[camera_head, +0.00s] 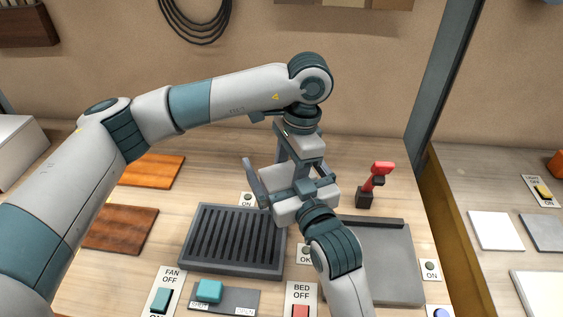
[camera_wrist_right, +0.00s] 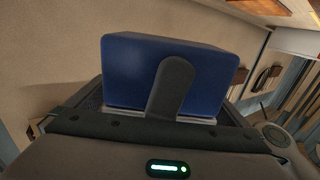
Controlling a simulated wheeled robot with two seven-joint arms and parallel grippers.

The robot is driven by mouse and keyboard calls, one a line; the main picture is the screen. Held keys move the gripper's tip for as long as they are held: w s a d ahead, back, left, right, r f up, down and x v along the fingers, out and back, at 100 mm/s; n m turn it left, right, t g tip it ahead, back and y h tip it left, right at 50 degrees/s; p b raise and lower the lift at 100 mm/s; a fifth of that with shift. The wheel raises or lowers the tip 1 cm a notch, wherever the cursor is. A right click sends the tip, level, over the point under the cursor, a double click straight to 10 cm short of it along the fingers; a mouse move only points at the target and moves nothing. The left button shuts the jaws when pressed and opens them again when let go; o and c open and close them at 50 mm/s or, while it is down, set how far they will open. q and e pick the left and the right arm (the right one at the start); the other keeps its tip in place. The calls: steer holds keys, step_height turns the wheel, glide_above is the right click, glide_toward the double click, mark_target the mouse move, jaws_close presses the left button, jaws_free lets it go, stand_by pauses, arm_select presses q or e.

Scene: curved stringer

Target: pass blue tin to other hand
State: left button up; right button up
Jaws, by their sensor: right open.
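The blue tin (camera_wrist_right: 150,70) is a dark blue box, large in the right wrist view, just beyond my right gripper. A dark finger of my right gripper (camera_wrist_right: 172,88) stands in front of its near face. I cannot pick out the tin in the head view, where the two hands overlap. My right gripper (camera_head: 284,182) comes up from below and is open, with one finger showing clear at the left. My left gripper (camera_head: 303,163) points down from above, close against the right one. Its fingertips are partly hidden, so I cannot tell whether it grips the tin.
Below the hands lie a dark slotted tray (camera_head: 232,240) and a flat grey plate (camera_head: 385,262). A red and black device (camera_head: 376,184) stands to the right. Switch panels (camera_head: 165,290) line the front edge. Brown boards (camera_head: 150,170) lie at the left.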

steer(key=c, duration=1.3)
arm_select(q)
steer(key=o, duration=1.4)
steer(key=shift+c, duration=0.2)
steer(key=shift+o, duration=0.4)
steer(key=r, duration=0.4)
steer(key=d+r, duration=0.1)
steer(key=r, duration=0.3)
steer(key=w+r, duration=0.1)
steer(key=r, duration=0.3)
steer(key=shift+d, duration=0.25)
